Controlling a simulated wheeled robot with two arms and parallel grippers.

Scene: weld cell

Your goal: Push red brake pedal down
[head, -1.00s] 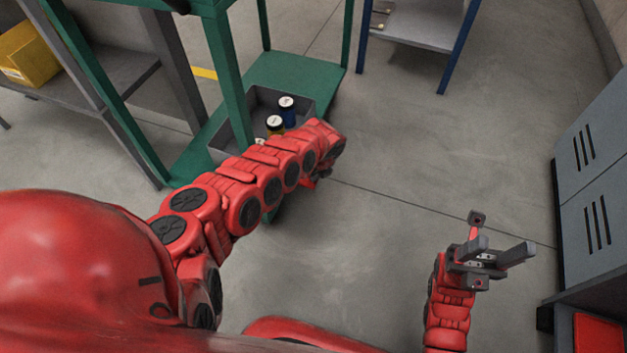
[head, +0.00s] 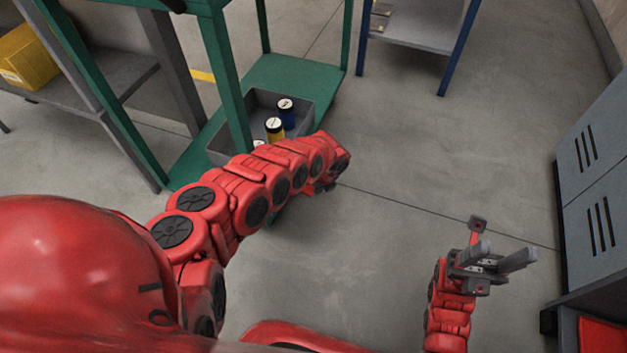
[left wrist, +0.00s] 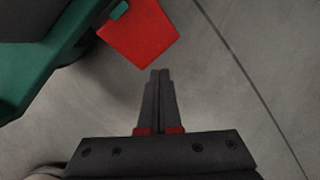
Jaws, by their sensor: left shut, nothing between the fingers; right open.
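The red brake pedal (left wrist: 139,34) shows in the left wrist view as a flat red plate at the edge of the green cart frame (left wrist: 38,60). My left gripper (left wrist: 159,74) is shut and empty, its fingertips just below the pedal in that view; I cannot tell whether they touch it. My right gripper (head: 497,254) is open and empty above the floor at the right.
A grey cabinet (head: 592,165) stands at the right. The floor between cart and cabinet is clear.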

